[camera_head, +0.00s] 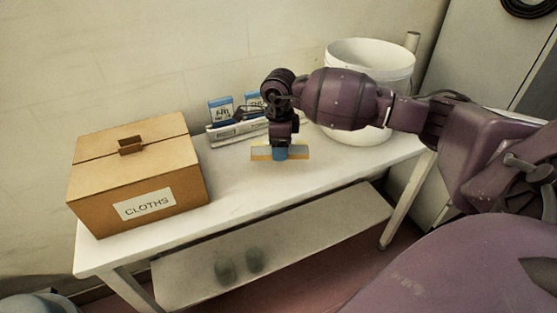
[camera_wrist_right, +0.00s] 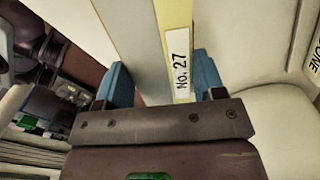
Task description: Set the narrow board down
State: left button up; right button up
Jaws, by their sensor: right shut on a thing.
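The narrow board (camera_head: 262,153) is grey with a yellow side. It shows in the head view in front of the white table's back row, lying across my right gripper (camera_head: 280,153). In the right wrist view the board (camera_wrist_right: 143,45) runs between the blue fingertips and carries a white label reading "No. 27". My right gripper is shut on it, pointing down over the white table (camera_head: 240,185). I cannot tell whether the board touches the tabletop. My left gripper is not in view.
A cardboard box marked CLOTHS (camera_head: 180,180) stands on the left of the table. A white bucket (camera_head: 395,62) stands at the back right, behind my right arm. Blue-and-white packs (camera_head: 221,110) stand in a tray at the back. The front middle of the tabletop is clear.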

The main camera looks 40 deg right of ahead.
aim_at(279, 168)
notch_tip(279, 168, down, 5)
jog(key=shift+f+b, duration=0.1)
jog(key=shift+b, duration=0.3)
jog(key=shift+f, duration=0.1)
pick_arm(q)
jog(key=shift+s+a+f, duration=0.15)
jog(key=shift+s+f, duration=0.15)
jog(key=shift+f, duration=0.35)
pick_arm(e)
jog(key=shift+f, duration=0.1)
jog(key=o, duration=0.9)
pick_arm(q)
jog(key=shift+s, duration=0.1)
